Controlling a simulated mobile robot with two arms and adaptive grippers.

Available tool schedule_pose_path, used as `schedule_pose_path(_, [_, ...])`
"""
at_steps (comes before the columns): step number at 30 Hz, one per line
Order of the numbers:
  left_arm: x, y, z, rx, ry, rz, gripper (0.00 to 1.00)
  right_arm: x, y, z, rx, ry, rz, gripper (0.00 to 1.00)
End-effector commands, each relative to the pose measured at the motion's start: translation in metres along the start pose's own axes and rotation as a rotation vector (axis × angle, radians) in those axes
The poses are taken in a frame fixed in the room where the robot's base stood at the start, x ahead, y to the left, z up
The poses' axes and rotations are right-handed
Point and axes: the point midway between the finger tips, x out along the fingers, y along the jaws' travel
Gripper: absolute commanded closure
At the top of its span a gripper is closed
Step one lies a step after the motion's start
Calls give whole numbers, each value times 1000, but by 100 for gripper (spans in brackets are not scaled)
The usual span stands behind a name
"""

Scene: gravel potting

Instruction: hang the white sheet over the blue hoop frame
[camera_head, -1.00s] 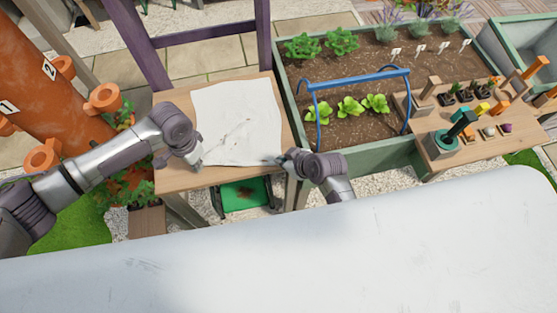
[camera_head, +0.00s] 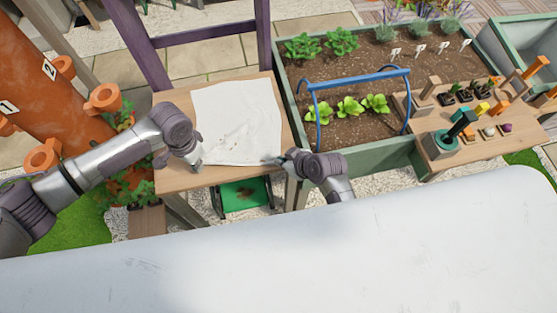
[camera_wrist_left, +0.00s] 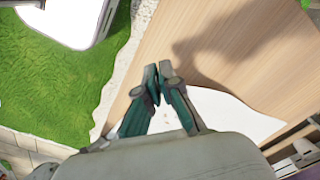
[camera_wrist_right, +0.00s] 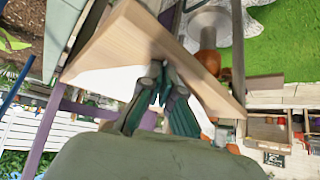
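The white sheet (camera_head: 238,120) lies flat on a small wooden table (camera_head: 165,180), its front edge near the table's front edge. The blue hoop frame (camera_head: 355,80) stands over the planter bed to the right, uncovered. My left gripper (camera_head: 198,164) is at the sheet's front left corner; its fingertips (camera_wrist_left: 158,72) are together, with the sheet (camera_wrist_left: 235,112) between and beside the fingers. My right gripper (camera_head: 272,160) is at the front right corner; its fingertips (camera_wrist_right: 163,70) are together, with the sheet (camera_wrist_right: 108,84) around them. The pinched cloth itself is mostly hidden.
The green planter (camera_head: 372,160) holds seedlings under the hoop and plants behind it. A wooden tool shelf (camera_head: 440,155) with several items stands at its right. An orange pipe tower (camera_head: 50,90) stands left. A purple post frame (camera_head: 205,34) rises behind the table.

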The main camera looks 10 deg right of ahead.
Motion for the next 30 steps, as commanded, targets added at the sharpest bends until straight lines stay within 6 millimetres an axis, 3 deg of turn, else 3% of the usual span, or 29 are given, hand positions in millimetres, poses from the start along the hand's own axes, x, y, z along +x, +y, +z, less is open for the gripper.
schedule_pose_path(8, [0, 0, 0, 0, 0, 0, 100, -2, 0, 0, -1, -4, -1, 100])
schedule_pose_path(19, [0, 0, 0, 0, 0, 0, 100, -36, 0, -30, -1, -1, 0, 100])
schedule_pose_path(30, [0, 0, 0, 0, 0, 0, 100, -38, 0, -32, 0, -1, 0, 100])
